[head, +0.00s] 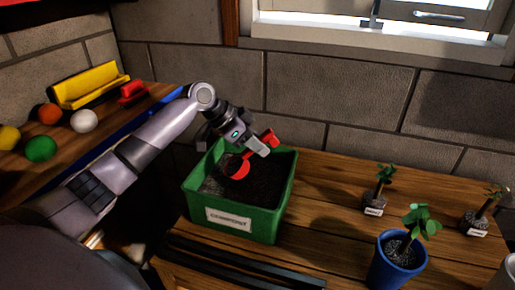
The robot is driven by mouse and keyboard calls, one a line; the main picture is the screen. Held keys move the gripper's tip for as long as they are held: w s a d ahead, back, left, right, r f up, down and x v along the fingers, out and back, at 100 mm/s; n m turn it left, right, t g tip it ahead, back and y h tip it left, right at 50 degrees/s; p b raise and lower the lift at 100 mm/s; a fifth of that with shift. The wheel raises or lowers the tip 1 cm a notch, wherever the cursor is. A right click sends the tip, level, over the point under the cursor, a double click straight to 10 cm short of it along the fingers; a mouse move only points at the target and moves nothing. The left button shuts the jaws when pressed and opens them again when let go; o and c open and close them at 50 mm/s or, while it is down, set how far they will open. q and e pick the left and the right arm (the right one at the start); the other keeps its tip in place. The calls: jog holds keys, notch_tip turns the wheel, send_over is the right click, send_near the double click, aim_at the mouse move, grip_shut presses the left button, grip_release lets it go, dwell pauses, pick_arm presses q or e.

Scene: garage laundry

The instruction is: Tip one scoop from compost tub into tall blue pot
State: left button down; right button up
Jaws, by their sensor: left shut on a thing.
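My left gripper (258,147) is shut on the handle of a red scoop (237,168). It holds the scoop over the green compost tub (229,222), with the bowl at the dark compost (262,183). I cannot tell whether the bowl touches the compost or what is in it. The tub bears a white label reading COMPOST and stands on the wooden bench. A blue pot (392,268) with a leafy seedling and greyish soil stands at the lower right, well apart from the scoop. My right gripper is not in view.
Two small labelled seedlings in dark root blocks, one nearer (374,204) and one farther right (473,222), stand on the bench (325,195). A pale pot (503,276) is cut off at the right corner. The bench between tub and blue pot is clear. Coloured balls lie on the left shelf.

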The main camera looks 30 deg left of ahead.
pick_arm(q)
jog(key=shift+r, duration=4.55)
